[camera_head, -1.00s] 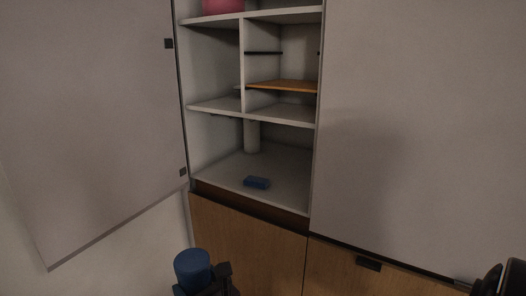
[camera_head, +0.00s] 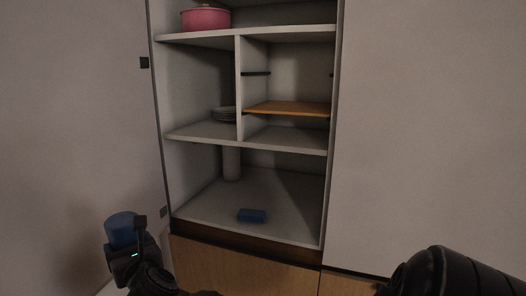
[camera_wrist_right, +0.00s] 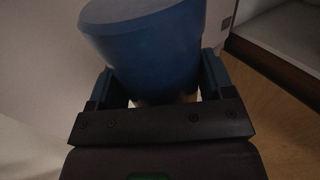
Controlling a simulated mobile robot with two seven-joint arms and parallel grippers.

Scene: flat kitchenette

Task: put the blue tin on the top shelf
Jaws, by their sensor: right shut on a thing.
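The blue tin (camera_head: 122,228) is upright in my right gripper (camera_head: 127,250), at the lower left of the head view. In the right wrist view the tin (camera_wrist_right: 155,45) stands between the two fingers, which are shut on its lower part. The top shelf in view (camera_head: 290,33) is a pale board across the open cupboard, with a pink pot (camera_head: 206,19) at its left end. The tin is below and to the left of this shelf, outside the cupboard. My left gripper is not in view.
Plates (camera_head: 224,114) sit on the middle shelf (camera_head: 190,131), left of the divider. An orange-brown board (camera_head: 288,108) lies right of it. A blue block (camera_head: 251,216) and a pale cylinder (camera_head: 231,163) are on the cupboard floor. The top shelf looks bare right of the pot. A door (camera_head: 75,110) stands open at left.

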